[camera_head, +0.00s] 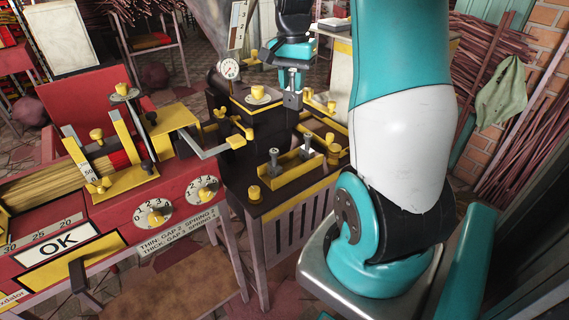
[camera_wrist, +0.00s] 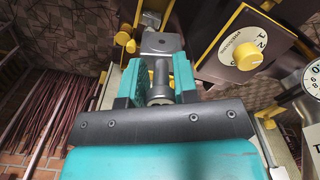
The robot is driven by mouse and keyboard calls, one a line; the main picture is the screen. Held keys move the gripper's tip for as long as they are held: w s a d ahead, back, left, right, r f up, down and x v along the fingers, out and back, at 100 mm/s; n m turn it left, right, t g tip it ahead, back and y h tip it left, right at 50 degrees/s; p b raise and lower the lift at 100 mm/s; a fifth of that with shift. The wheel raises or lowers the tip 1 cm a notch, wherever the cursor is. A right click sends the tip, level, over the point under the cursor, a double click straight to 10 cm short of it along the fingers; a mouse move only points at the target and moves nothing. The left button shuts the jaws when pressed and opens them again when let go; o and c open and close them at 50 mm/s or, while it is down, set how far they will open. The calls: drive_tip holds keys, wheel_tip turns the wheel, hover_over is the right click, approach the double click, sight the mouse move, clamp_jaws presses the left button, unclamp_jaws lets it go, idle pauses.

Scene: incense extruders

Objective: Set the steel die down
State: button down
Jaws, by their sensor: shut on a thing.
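The steel die, a grey metal cylinder (camera_wrist: 160,77), sits between the two teal fingers of my gripper (camera_wrist: 157,75) in the wrist view. The gripper is shut on it. In the head view my gripper (camera_head: 292,84) points down at the back, just right of the dark machine with the gauge. A small grey metal piece (camera_head: 292,101) shows at its tips, and I cannot tell whether it touches anything below. The fingers hide part of the die.
A yellow rack (camera_head: 289,172) with upright metal pegs stands in front of the dark machine (camera_head: 259,105). A red bench with numbered dials (camera_head: 153,213) is at left. A grey plate with a hole (camera_wrist: 162,43) lies beyond the fingers. Incense stick bundles (camera_head: 480,65) stand at right.

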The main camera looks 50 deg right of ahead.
drive_tip(key=shift+a+r+m+p, duration=0.15)
drive_tip(key=shift+m+p, duration=0.15)
drive_tip(key=shift+m, duration=0.3)
drive_tip(key=shift+r+m+p, duration=0.15)
drive_tip(key=shift+m+p, duration=0.15)
drive_tip(key=shift+m, duration=0.7)
wheel_tip(320, 180, down, 20)
drive_tip(key=shift+s+a+f+b, duration=0.1)
drive_tip(key=shift+f+b, duration=0.1)
drive_tip(key=shift+b, duration=0.1)
drive_tip(key=shift+f, duration=0.15)
drive_tip(key=c, duration=0.9)
unclamp_jaws()
